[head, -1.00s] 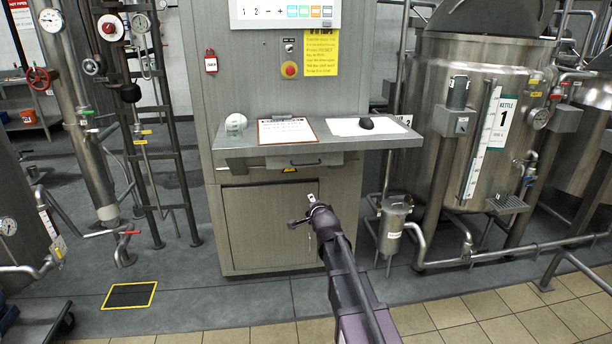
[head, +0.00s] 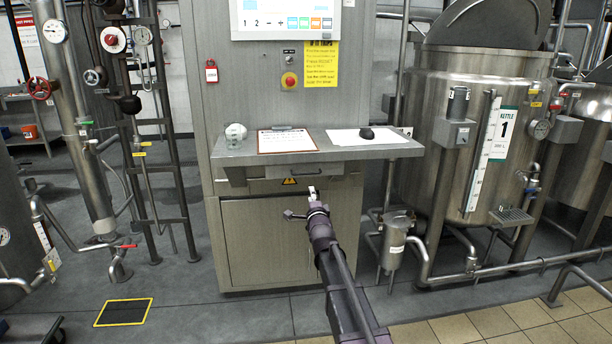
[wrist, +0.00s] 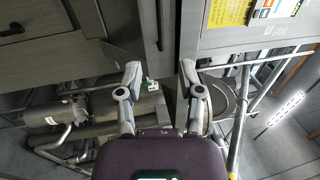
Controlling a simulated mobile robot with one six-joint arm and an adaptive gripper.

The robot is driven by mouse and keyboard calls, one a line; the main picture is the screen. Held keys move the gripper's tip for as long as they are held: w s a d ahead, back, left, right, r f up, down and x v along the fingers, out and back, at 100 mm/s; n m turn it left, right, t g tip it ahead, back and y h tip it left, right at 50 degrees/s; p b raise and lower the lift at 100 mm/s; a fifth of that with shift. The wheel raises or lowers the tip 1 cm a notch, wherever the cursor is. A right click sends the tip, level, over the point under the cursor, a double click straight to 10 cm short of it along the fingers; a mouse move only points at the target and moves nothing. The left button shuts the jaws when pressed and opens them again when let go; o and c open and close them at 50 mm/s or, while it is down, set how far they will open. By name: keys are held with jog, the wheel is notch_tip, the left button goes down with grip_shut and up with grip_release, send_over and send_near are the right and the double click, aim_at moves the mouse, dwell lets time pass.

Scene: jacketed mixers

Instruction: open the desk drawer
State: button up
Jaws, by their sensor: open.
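The desk (head: 232,157) is a grey shelf on the front of a tall metal cabinet. Its shallow drawer (head: 268,171) sits just under the top and looks shut, with a thin dark handle. My gripper (head: 303,198) is below and in front of the drawer, before the lower cabinet door, and appears apart from the handle. In the wrist view my gripper (wrist: 160,74) shows two spread fingers with nothing held between them. Grey panels fill the upper part of that view; I cannot tell for sure which one is the drawer.
A kettle (head: 480,125) with pipes stands right. Pipework and a ladder-like frame (head: 155,130) stand left. Floor before the cabinet is open.

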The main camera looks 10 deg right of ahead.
jog(key=w, duration=0.4)
jog(key=w+r+p, duration=0.1)
jog(key=w, duration=0.4)
jog(key=w+r+p, duration=0.1)
jog(key=w, duration=0.3)
jog(key=shift+w+r, duration=0.2)
jog(key=shift+r, duration=0.05)
grip_shut()
